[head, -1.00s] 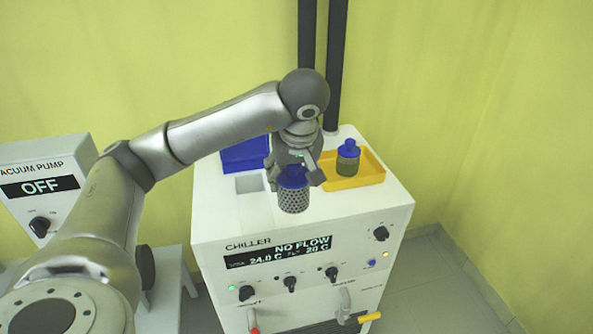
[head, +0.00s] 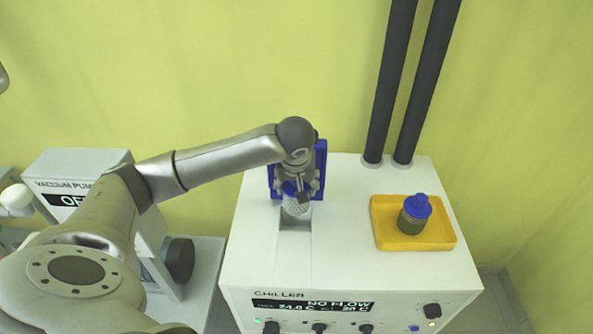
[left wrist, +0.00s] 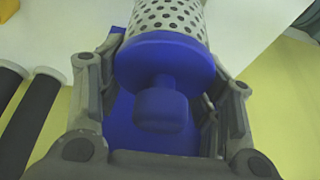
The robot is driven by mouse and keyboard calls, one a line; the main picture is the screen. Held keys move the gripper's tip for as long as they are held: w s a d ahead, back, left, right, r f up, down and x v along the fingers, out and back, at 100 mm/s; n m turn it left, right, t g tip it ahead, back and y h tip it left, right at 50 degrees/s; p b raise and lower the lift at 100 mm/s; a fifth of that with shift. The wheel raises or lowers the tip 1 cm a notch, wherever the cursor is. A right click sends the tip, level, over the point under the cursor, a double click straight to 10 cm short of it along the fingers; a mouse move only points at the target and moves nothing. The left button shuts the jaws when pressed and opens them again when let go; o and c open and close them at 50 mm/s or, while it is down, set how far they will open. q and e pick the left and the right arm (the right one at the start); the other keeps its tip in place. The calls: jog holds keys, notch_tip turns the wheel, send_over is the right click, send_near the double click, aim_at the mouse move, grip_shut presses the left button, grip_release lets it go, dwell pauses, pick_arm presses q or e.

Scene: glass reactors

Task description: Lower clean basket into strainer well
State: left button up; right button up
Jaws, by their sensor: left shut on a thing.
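The clean basket (head: 296,207) is a pale grey perforated cylinder with a blue cap, held by my left gripper (head: 298,191). In the left wrist view its mesh (left wrist: 170,18) points toward the top and its blue cap and knob (left wrist: 163,105) lie between the fingers. The strainer well (head: 295,223) is a square grey recess in the white chiller top. In the head view the basket overlaps the well's back part. Whether its lower end is above or inside the opening cannot be told.
A yellow tray (head: 382,235) at right holds a second, brownish-green basket (head: 408,224) with a blue cap. A blue container (head: 321,160) stands right behind the gripper. Two dark pipes (head: 393,80) rise at the back. The chiller top (head: 345,215) between well and tray is clear.

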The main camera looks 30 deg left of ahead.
pick_arm(q)
jog(key=shift+a+f, duration=0.15)
jog(key=shift+f, duration=0.1)
jog(key=shift+s+f, duration=0.15)
jog(key=shift+f, duration=0.05)
jog(key=shift+s+f+b, duration=0.1)
jog(key=shift+f+b, duration=0.15)
jog(key=shift+b, duration=0.15)
jog(key=shift+f+b, duration=0.3)
jog(key=shift+f, duration=0.75)
jog(key=shift+f+b, duration=0.3)
jog(key=shift+b, duration=0.1)
jog(key=shift+f+b, duration=0.6)
pick_arm(e)
jog(key=s+f, duration=0.1)
jog(key=s+d+f, duration=0.1)
jog(key=f, duration=0.1)
jog(key=shift+s+d+f, duration=0.1)
jog(key=shift+s+f, duration=0.05)
jog(key=shift+f, duration=0.15)
jog(key=shift+d, duration=0.1)
pick_arm(q)
jog(key=shift+f, duration=0.2)
pick_arm(e)
jog(key=shift+f, duration=0.15)
